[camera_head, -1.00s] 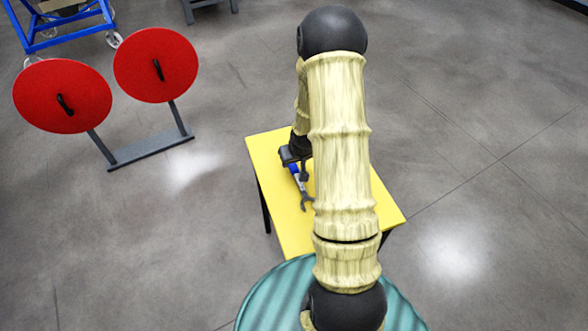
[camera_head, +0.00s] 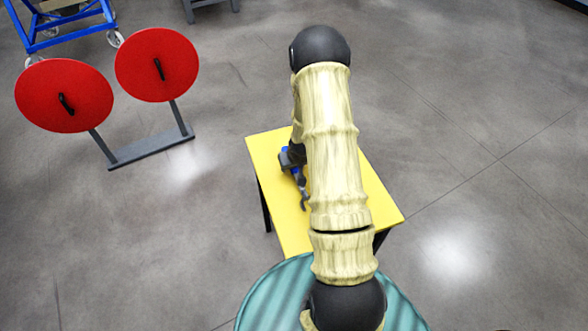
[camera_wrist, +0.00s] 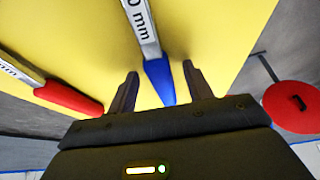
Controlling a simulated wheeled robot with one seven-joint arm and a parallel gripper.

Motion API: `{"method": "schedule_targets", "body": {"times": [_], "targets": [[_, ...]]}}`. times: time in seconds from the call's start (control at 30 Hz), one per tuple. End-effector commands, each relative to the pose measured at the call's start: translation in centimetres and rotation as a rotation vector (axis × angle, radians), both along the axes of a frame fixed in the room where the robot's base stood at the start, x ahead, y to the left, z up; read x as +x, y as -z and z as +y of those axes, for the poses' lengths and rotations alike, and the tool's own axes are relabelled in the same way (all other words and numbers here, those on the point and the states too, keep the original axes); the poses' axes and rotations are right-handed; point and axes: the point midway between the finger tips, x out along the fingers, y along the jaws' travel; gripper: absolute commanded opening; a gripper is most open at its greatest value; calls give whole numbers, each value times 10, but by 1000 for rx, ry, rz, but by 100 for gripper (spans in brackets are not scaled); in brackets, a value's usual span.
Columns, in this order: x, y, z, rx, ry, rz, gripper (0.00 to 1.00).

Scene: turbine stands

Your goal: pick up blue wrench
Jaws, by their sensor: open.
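The blue wrench (camera_head: 303,194) lies on the yellow table (camera_head: 268,153); in the head view its grey jaw end shows, and my arm and gripper hide most of the rest. In the wrist view its blue-ended handle (camera_wrist: 158,80) lies between my gripper's two fingers, with a gap on each side. My gripper (camera_wrist: 160,70) is open, close over the handle and holding nothing. It also shows in the head view (camera_head: 291,160), partly hidden by my arm.
A red-ended wrench (camera_wrist: 70,97) lies to the left in the wrist view, apart from the fingers. Two red discs on a grey stand (camera_head: 150,153) stand left of the table. A blue-framed cart (camera_head: 65,30) is farther back. The floor right of the table is clear.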

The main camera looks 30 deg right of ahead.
Motion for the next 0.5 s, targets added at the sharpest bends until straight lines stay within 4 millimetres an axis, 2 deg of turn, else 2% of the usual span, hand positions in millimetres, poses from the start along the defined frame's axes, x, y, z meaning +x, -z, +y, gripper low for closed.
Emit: {"method": "schedule_targets", "body": {"times": [0.37, 0.5], "targets": [[0, 0, -1, 0, 1, 0, 51], [0, 0, -1, 0, 1, 0, 23]]}}
